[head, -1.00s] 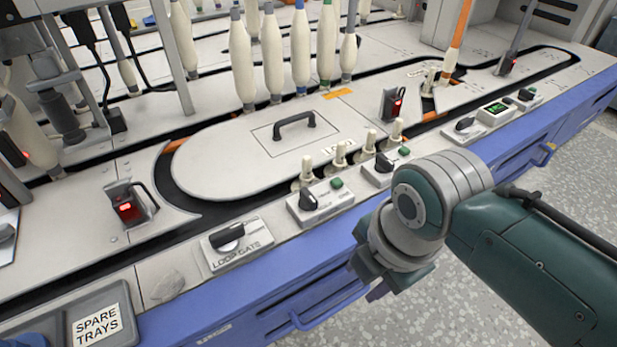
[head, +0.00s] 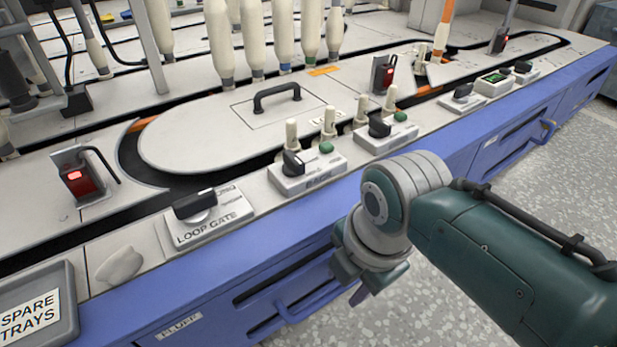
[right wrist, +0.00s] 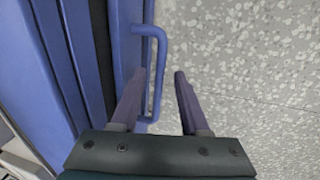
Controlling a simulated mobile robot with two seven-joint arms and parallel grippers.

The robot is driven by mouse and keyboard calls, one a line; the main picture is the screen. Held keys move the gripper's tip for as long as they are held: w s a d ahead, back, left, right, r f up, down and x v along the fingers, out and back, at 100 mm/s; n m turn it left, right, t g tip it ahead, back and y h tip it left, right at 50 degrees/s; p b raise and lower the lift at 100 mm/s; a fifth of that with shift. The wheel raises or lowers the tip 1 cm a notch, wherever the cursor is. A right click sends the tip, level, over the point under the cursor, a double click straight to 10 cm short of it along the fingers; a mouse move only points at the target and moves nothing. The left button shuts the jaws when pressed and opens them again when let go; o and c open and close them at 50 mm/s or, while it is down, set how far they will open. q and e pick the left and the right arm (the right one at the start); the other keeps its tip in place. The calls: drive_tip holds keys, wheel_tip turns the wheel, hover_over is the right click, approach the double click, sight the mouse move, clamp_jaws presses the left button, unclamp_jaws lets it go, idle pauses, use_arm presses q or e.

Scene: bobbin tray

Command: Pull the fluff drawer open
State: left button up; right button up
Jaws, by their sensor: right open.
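The fluff drawer (head: 215,322) is in the blue front of the machine, with a FLUFF label at its left end in the head view. It looks shut. Its blue bar handle (head: 311,303) sticks out below a dark slot, its right end near my right gripper (head: 358,290). In the right wrist view the handle (right wrist: 160,75) runs between the two open fingers of my right gripper (right wrist: 161,88), closer to the left finger. I cannot tell whether it touches that finger. Nothing is gripped. My left gripper is not in view.
A LOOP GATE switch box (head: 200,215) and other switch boxes line the top edge above the drawer. A spare trays bin (head: 70,310) stands at the left. Another drawer handle (head: 548,130) is farther right. The speckled floor (head: 400,325) before the machine is clear.

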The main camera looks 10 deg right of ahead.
clamp_jaws()
idle(0.3)
idle(1.1)
